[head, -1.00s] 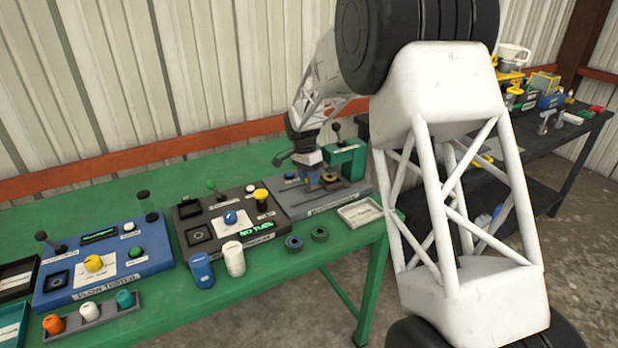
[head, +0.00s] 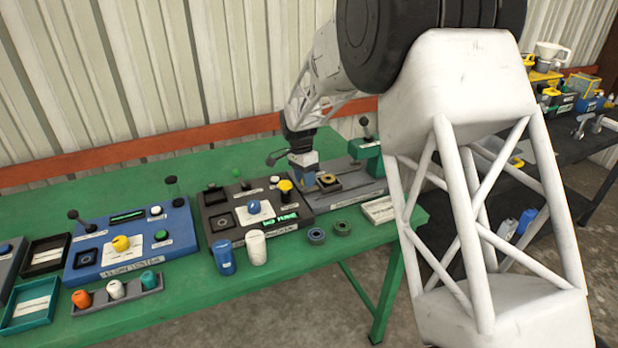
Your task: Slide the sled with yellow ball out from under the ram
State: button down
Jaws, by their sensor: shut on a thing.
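The press (head: 370,155) is green, with a black-knobbed lever on top, and stands on a grey base (head: 345,200) at the back right of the green bench. The sled (head: 352,181) is a small dark plate with a tan inset, lying on that base left of the press's green body. My gripper (head: 317,187), with blue fingers, is low over the base's left end. It is shut at the sled's left end, where a bit of yellow (head: 328,180) shows. The fingers hide most of the yellow ball. The ram's underside is too small to make out.
A dark panel (head: 235,232) with a yellow knob (head: 285,187) stands close left of my gripper. A blue panel (head: 100,262) is further left.

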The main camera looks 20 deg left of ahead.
jog(key=shift+s+a, duration=0.1)
jog(key=shift+a, duration=0.1)
jog(key=c, duration=0.8)
grip_release()
jog(key=shift+r, duration=0.1)
jog(key=shift+w+a+r, duration=0.15)
jog(key=shift+a+r, duration=0.05)
jog(key=shift+r, duration=1.05)
jog(key=shift+w+a+r, duration=0.1)
jog(key=shift+a+r, duration=0.05)
jog(key=shift+r, duration=1.15)
jog(key=shift+w+a+r, duration=0.15)
jog(key=shift+a+r, duration=0.05)
jog(key=shift+r, duration=1.05)
